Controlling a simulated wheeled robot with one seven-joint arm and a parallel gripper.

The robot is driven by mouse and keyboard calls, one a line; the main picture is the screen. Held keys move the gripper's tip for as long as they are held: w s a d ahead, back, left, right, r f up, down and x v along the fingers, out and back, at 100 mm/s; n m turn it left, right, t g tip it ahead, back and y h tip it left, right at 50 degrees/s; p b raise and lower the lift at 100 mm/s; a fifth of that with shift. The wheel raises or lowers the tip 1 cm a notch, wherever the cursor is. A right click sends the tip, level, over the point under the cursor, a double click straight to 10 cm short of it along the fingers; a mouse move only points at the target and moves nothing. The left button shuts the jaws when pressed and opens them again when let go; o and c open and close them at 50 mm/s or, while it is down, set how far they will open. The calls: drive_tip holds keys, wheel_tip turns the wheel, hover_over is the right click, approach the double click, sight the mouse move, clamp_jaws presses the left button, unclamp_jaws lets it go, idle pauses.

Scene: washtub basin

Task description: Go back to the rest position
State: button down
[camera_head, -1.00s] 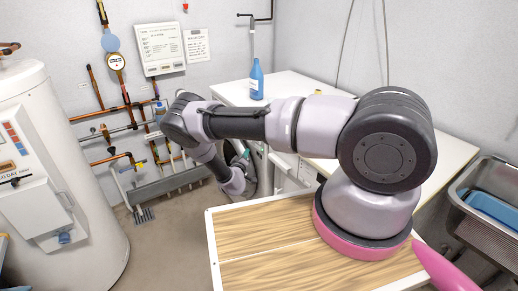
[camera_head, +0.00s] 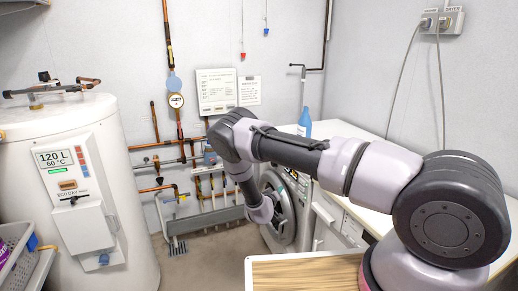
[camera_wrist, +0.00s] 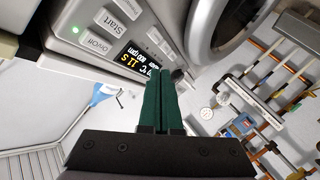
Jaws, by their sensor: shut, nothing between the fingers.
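My arm reaches forward and left in the head view, bent down at its end. My gripper shows in the wrist view (camera_wrist: 162,100) with its two green fingers pressed together and nothing between them. The fingertips lie in front of the washing machine's control panel (camera_wrist: 110,35), which has Start and On/Off buttons and a lit display.
The washing machine (camera_head: 280,208) stands under a white counter (camera_head: 345,133) with a blue bottle (camera_head: 304,122). A white water heater (camera_head: 130,215) stands at the left, a grey basket (camera_head: 15,262) beside it. Pipes line the back wall. Bare floor (camera_head: 205,262) lies between.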

wheel_tip(320, 180, up, 31)
drive_tip(key=w+m+g+y, duration=0.1)
drive_tip(key=m+g+y, duration=0.3)
drive_tip(key=m+y, duration=0.2)
drive_tip(key=s+d+r+g+y, duration=0.1)
drive_tip(key=s+d+r+y, duration=0.1)
drive_tip(key=s+r, duration=0.55)
drive_tip(key=s+d+r+y, duration=0.15)
drive_tip(key=s+r, duration=0.35)
drive_tip(key=r, duration=0.5)
drive_tip(key=s+d+r, duration=0.2)
drive_tip(key=s, duration=0.7)
drive_tip(key=s+d+r+g, duration=0.1)
drive_tip(key=s+r, duration=0.1)
drive_tip(key=s, duration=0.8)
drive_tip(key=s+d+r, duration=0.2)
drive_tip(key=s, duration=0.8)
drive_tip(key=shift+s+d+r+m+g, duration=0.2)
drive_tip(key=shift+d+m+g, duration=0.1)
drive_tip(key=shift+g, duration=0.1)
drive_tip(key=shift+w, duration=0.15)
